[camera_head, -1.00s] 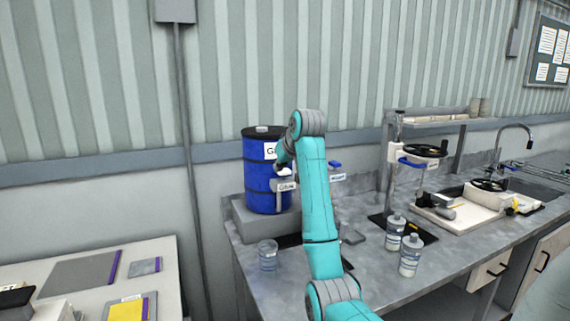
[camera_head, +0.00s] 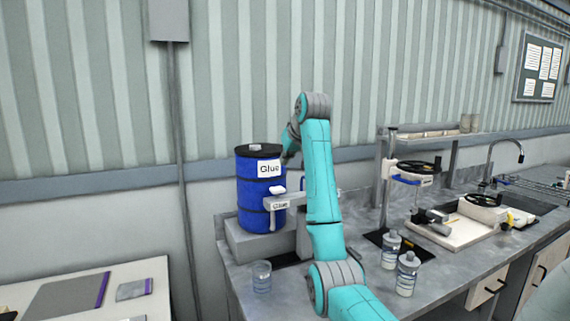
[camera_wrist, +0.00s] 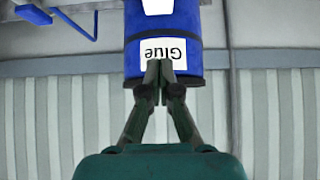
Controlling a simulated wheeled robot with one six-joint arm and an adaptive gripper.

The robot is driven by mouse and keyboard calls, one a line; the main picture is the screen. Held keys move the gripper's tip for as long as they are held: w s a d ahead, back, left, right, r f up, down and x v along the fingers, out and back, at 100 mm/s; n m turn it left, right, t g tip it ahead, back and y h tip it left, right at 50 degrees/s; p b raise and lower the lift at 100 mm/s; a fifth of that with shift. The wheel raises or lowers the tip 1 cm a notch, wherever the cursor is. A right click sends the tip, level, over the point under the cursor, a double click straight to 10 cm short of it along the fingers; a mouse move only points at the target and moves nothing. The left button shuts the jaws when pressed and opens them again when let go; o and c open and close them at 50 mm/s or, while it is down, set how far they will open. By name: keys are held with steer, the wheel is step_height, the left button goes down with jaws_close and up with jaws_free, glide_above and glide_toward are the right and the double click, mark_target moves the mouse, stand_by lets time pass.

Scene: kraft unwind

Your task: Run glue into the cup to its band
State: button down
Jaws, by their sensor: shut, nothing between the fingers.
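A blue drum (camera_head: 252,190) with a black lid and a white "Glue" label stands on a grey block at the bench's left end. A grey bracket with a smaller "Glue" tag (camera_head: 279,205) and a white piece (camera_head: 277,190) above it are at its front. A clear cup (camera_head: 261,276) with bluish markings stands on the bench in front of the block; its fill level is too small to tell. My gripper (camera_wrist: 160,72) is shut and empty, its tips before the drum's label (camera_wrist: 163,52) in the wrist view. In the head view my arm mostly hides it, right of the drum.
Two labelled bottles (camera_head: 407,273) stand on the bench to the right of my arm. Behind them are a stand with a black handwheel (camera_head: 420,167) and a white tray (camera_head: 447,232). A separate white table (camera_head: 130,272) is at the lower left.

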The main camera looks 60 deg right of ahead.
glide_above(276, 187)
steer(key=s+a, duration=0.1)
steer(key=s, duration=0.1)
step_height(276, 187, down, 6)
steer(key=shift+a+r, duration=0.1)
steer(key=shift+a, duration=0.05)
step_height(276, 187, down, 2)
steer(key=shift+f, duration=0.85)
steer(key=shift+s, duration=0.1)
